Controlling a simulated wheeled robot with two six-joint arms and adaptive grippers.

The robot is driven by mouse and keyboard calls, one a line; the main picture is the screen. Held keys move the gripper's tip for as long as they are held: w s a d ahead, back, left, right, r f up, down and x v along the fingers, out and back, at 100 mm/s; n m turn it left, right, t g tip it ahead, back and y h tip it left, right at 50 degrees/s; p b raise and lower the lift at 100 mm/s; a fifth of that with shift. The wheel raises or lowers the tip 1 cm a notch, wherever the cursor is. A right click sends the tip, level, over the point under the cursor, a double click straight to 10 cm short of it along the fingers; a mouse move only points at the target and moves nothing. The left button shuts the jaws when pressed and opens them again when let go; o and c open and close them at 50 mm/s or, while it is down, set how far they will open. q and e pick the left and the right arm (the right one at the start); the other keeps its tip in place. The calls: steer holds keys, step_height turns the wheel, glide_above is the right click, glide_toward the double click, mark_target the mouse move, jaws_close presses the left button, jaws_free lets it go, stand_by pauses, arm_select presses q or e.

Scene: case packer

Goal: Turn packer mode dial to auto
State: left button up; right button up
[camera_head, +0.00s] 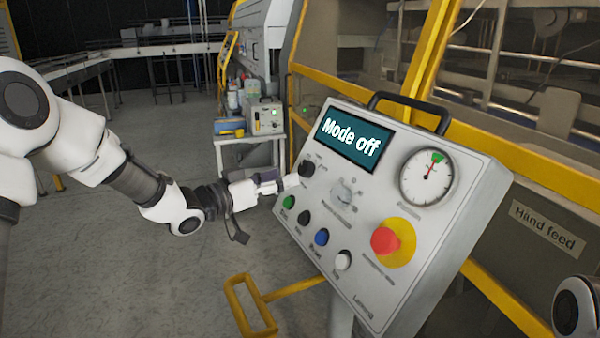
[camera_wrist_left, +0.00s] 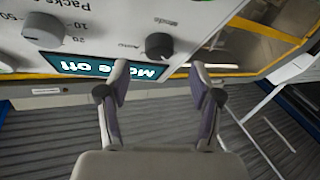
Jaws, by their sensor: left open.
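The mode dial is a black round knob (camera_head: 306,168) at the left edge of the grey control panel (camera_head: 465,185). In the left wrist view the dial (camera_wrist_left: 159,45) has "Mode" and "Auto" printed beside it. The panel's screen (camera_head: 348,140) reads "Mode off"; it also shows upside down in the wrist view (camera_wrist_left: 80,66). My left gripper (camera_head: 293,182) is close to the dial at the panel's left edge. In the wrist view its two fingers (camera_wrist_left: 160,80) are apart and empty, with the dial just beyond the gap between their tips. My right gripper is out of view.
A silver knob (camera_head: 343,194), several push buttons and a red emergency stop (camera_head: 385,241) on yellow share the panel. A gauge (camera_head: 426,177) and black handle (camera_head: 408,108) are above. A yellow rail (camera_head: 250,305) is below. The floor at left is clear.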

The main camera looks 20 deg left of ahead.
mark_target(302, 170)
arm_select(q)
steer(key=p+x, duration=0.1)
steer(key=x, duration=0.3)
steer(key=shift+d+r, duration=0.1)
steer(key=shift+r, duration=0.05)
steer(key=shift+w+d, duration=0.1)
steer(key=shift+w, duration=0.2)
steer(key=shift+s, duration=0.1)
steer(key=c, duration=1.2)
steer(key=shift+o, duration=0.2)
